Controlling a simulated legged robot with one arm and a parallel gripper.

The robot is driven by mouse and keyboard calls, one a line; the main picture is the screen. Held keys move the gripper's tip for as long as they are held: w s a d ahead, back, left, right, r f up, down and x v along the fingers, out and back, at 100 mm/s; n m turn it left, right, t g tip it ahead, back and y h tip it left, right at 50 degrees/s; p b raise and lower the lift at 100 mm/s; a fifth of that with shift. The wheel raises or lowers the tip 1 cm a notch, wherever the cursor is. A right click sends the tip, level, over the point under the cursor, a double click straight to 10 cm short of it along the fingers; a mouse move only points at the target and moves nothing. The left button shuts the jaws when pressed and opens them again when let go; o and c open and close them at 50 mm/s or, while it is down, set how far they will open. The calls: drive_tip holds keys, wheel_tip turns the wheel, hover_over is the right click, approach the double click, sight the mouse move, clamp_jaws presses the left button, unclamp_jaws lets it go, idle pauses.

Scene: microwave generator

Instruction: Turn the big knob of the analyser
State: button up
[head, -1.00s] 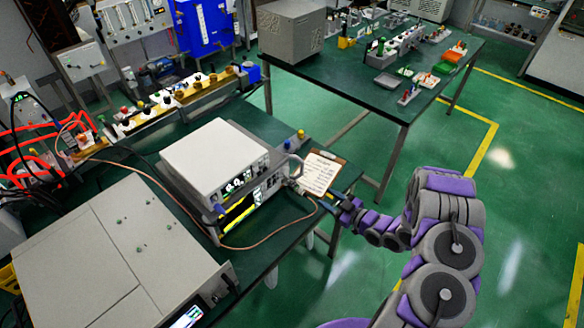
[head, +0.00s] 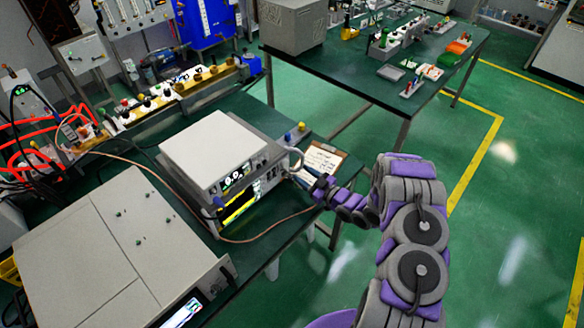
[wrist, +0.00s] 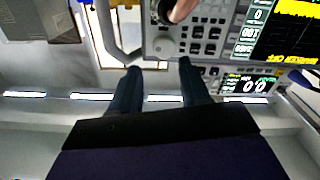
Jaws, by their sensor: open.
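The analyser (head: 240,210) is the lower unit with a yellow screen, under a pale box (head: 212,148), on the green bench. In the wrist view its panel (wrist: 212,22) appears inverted, with buttons and the yellow screen. A round grey knob (wrist: 164,47), apparently the big knob, sits at the panel's lower left there. My gripper (head: 303,177) is at the right end of the analyser's front. In the wrist view, my gripper (wrist: 158,68) is open, its two dark fingers on either side below the knob. I cannot tell whether they touch the panel.
A clipboard (head: 322,158) lies behind my gripper. A grey handle (wrist: 106,35) stands beside the panel. A copper-coloured cable (head: 262,236) runs along the analyser's front. A large grey unit (head: 110,250) fills the left bench. Green floor (head: 480,230) is clear at right.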

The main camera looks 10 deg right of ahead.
sight(287, 164)
drive_tip(key=x, duration=0.4)
drive_tip(key=a+x, duration=0.1)
drive_tip(key=x, duration=0.1)
drive_tip(key=shift+s, duration=0.35)
drive_tip(key=shift+w+a, duration=0.15)
drive_tip(key=shift+w, duration=0.25)
drive_tip(key=shift+d, duration=0.35)
drive_tip(key=shift+c, duration=0.5)
drive_tip(key=shift+a, duration=0.2)
drive_tip(key=c, duration=0.5)
drive_tip(key=shift+c, duration=0.8)
drive_tip(key=shift+d+m, duration=0.1)
drive_tip(key=shift+m, duration=0.3)
